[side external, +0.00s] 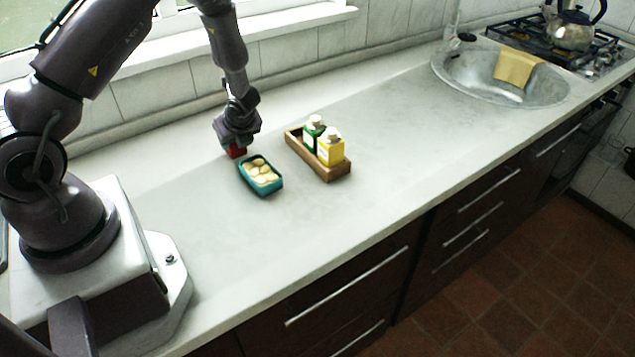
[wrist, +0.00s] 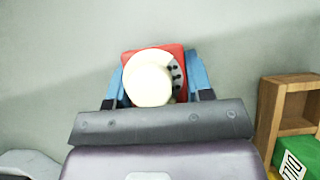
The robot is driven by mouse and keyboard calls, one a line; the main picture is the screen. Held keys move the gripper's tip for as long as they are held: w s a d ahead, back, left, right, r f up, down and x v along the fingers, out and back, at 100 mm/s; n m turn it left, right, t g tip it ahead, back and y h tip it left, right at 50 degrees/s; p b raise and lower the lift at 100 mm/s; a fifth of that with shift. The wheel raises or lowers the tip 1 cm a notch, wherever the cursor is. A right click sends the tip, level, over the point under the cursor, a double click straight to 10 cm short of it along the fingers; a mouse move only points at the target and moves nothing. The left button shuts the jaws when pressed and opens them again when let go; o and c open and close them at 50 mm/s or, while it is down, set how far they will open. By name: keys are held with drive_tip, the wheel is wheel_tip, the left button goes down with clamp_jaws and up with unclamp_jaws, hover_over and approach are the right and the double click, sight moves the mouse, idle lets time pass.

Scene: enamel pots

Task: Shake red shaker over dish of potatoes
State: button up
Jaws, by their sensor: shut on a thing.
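My gripper (side external: 234,143) points down and is shut on the red shaker (side external: 237,152), just behind the dish. In the wrist view the red shaker (wrist: 130,56) sits between the blue fingers of my gripper (wrist: 158,84). Its white cap, with dark holes on one side, faces the camera. I cannot tell whether its base touches the counter. The teal dish (side external: 262,190) stands on the counter and holds several pale potatoes (side external: 262,170). The shaker is beside the dish, not over it. The dish is not recognisable in the wrist view.
A wooden tray (side external: 329,175) right of the dish holds a green shaker (side external: 312,134) and a yellow shaker (side external: 331,150). A sink (side external: 455,75) with a yellow cloth (side external: 517,68) and a stove with a kettle (side external: 573,29) are farther right. The counter between is clear.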

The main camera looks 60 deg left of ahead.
drive_tip(key=shift+s+f, duration=0.2)
drive_tip(key=shift+c, duration=0.6)
drive_tip(key=shift+c, duration=0.4)
drive_tip(key=shift+r, duration=0.1)
drive_tip(key=shift+w+r, duration=0.15)
drive_tip(key=shift+r, duration=1.9)
